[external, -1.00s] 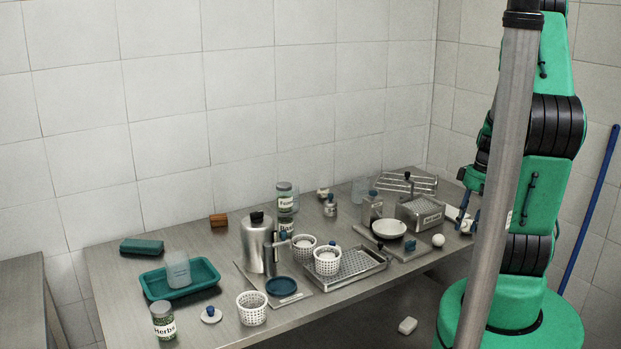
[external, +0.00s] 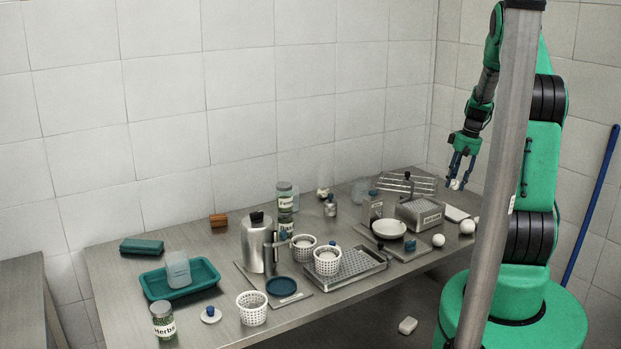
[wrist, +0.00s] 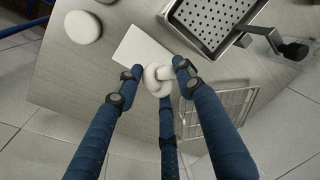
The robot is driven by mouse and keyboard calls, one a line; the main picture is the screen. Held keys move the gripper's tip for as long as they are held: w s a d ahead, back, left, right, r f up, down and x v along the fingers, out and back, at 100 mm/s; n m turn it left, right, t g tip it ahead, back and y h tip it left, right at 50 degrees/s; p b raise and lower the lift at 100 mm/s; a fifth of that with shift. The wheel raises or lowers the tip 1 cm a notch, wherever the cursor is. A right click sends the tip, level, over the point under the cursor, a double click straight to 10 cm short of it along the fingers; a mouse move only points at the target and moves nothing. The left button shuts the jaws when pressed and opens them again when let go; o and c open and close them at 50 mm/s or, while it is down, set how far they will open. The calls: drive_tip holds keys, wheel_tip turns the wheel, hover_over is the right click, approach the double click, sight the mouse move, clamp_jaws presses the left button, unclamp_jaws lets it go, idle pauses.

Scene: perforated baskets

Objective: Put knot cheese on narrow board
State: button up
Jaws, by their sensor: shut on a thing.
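My gripper (external: 459,168) has dark blue fingers and is shut on the knot cheese (external: 454,185), holding it above the right end of the table. In the wrist view the white, looped knot cheese (wrist: 157,79) sits between the three fingertips (wrist: 158,84). A flat white narrow board (wrist: 140,44) lies on the table below and beyond it in that view. In the external view the board (external: 456,213) is a small pale slab beside the metal grater box, at the right end. The fingers partly cover the cheese.
White round cheeses (external: 468,226) (external: 438,240) lie near the board. Baskets, jars and a teal tray (external: 180,279) fill the left. The table edge is close.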

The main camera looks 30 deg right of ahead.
drive_tip(key=shift+w+d+r, duration=0.1)
drive_tip(key=shift+w+d, duration=0.5)
drive_tip(key=shift+w, duration=0.1)
hover_over(448, 211)
drive_tip(key=shift+s+d+f+b, duration=0.1)
drive_tip(key=shift+d+f+b, duration=0.1)
drive_tip(key=shift+f, duration=1.4)
drive_tip(key=shift+s+d+f+b, duration=0.1)
drive_tip(key=shift+d+f, duration=0.1)
drive_tip(key=shift+f, duration=1.35)
drive_tip(key=shift+f, duration=0.1)
drive_tip(key=shift+f, duration=1.8)
drive_tip(key=shift+f+b, duration=0.15)
drive_tip(key=shift+b, duration=0.2)
drive_tip(key=o, duration=1.1)
drive_tip(key=shift+o, duration=0.2)
